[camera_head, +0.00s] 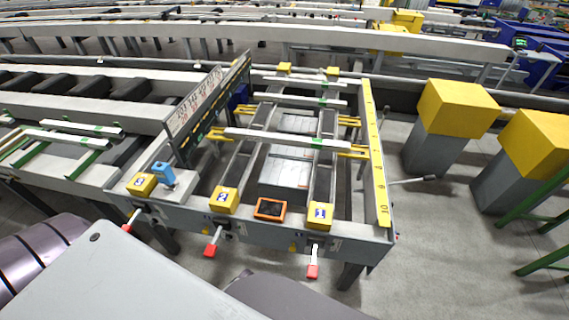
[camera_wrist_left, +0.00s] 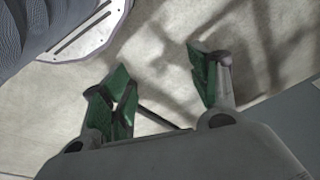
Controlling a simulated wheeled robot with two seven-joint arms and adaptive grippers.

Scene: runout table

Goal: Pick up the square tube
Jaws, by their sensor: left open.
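Several pale tubes lie crosswise on the runout table (camera_head: 376,238) in the head view. The nearest long tube (camera_head: 275,137) spans the rails, with yellow holders close to both its ends and a green mark right of its middle. Two shorter tubes, a middle one (camera_head: 285,98) and a farther one (camera_head: 290,81), lie behind it, also with green marks. I cannot tell their exact cross-section from here. My left gripper (camera_wrist_left: 160,85) shows in the left wrist view with its green-padded fingers apart and nothing between them. It points at bare floor. Neither gripper shows in the head view.
A raised sign plate (camera_head: 195,105) stands along the table's left side. A blue device (camera_head: 164,173) sits at its front left corner. Red-tipped levers (camera_head: 313,264) stick out in front. Yellow-topped posts (camera_head: 450,115) stand at right. More tubes (camera_head: 75,135) lie at far left.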

